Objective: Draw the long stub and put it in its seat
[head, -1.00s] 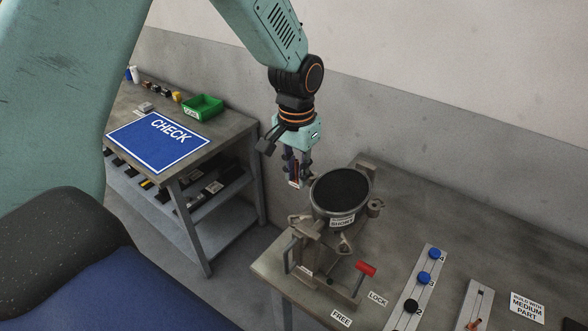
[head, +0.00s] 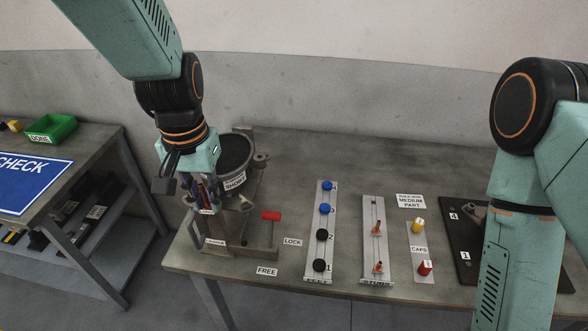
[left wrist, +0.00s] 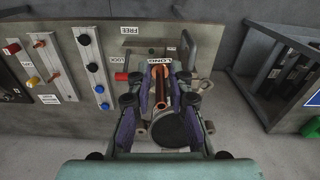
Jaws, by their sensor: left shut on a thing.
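The compressor also shows below the fingers in the left wrist view (left wrist: 177,129). The fixture has a red-handled lever (head: 271,216) by the LOCK and FREE labels. The fingers partly hide the stub. The stub's lower end and any seat under it are unclear. My right gripper is out of the picture.
A rail (head: 319,250) with blue and black knobs and a stub rail (head: 373,248) with two copper stubs stand right of the fixture. Red and yellow caps (head: 418,226) are beyond. My right arm fills the right side. A CHECK table (head: 90,150) stands left.

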